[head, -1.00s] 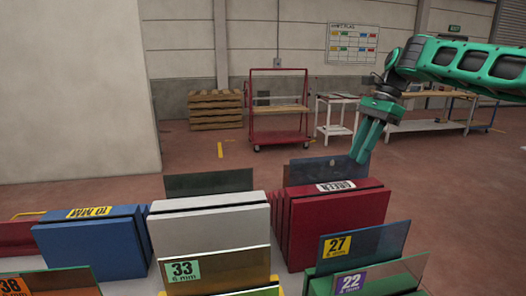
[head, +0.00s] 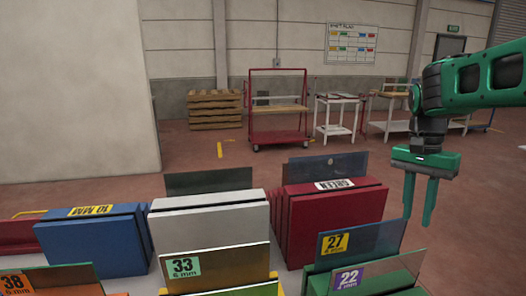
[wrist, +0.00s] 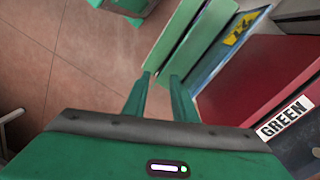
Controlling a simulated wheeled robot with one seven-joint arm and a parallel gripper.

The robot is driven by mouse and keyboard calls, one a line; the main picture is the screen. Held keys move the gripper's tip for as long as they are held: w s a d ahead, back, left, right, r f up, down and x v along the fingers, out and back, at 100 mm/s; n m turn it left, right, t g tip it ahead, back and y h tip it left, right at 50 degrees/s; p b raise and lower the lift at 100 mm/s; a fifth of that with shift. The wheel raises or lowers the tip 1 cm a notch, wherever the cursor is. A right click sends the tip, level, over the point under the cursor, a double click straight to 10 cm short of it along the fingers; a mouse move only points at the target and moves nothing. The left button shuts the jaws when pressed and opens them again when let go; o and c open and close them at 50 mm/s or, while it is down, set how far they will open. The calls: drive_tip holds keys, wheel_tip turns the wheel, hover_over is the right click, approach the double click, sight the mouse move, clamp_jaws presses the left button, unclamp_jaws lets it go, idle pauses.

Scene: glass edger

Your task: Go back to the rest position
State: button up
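My gripper (head: 419,200) is green with two straight fingers pointing down. It hangs to the right of the red rack labelled GREEN (head: 335,218). Its fingers are apart with nothing between them. A dark glass pane (head: 325,168) stands upright in the red rack. In the wrist view the fingers (wrist: 160,88) are also apart and empty, with the red rack (wrist: 255,80) to their right and a green rack beyond the tips.
In front stand panes labelled 33 (head: 225,265), 27 (head: 362,242) and 22 (head: 380,272). A white rack (head: 208,218) and a blue rack (head: 90,245) stand to the left. A red cart (head: 278,125) and white carts are behind. The floor right of the racks looks clear.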

drive_tip(key=s+d+f+n, duration=0.1)
drive_tip(key=s+f, duration=0.2)
drive_tip(key=s, duration=0.4)
drive_tip(key=s+d+f+n, duration=0.2)
drive_tip(key=s+f, duration=0.1)
drive_tip(key=s, duration=0.5)
drive_tip(key=s+d+f+n+t, duration=0.1)
drive_tip(key=s+d+f, duration=0.1)
drive_tip(key=s, duration=0.5)
drive_tip(key=shift+s+f+y, duration=0.35)
drive_tip(key=shift+f+y, duration=0.05)
drive_tip(key=shift+f, duration=0.3)
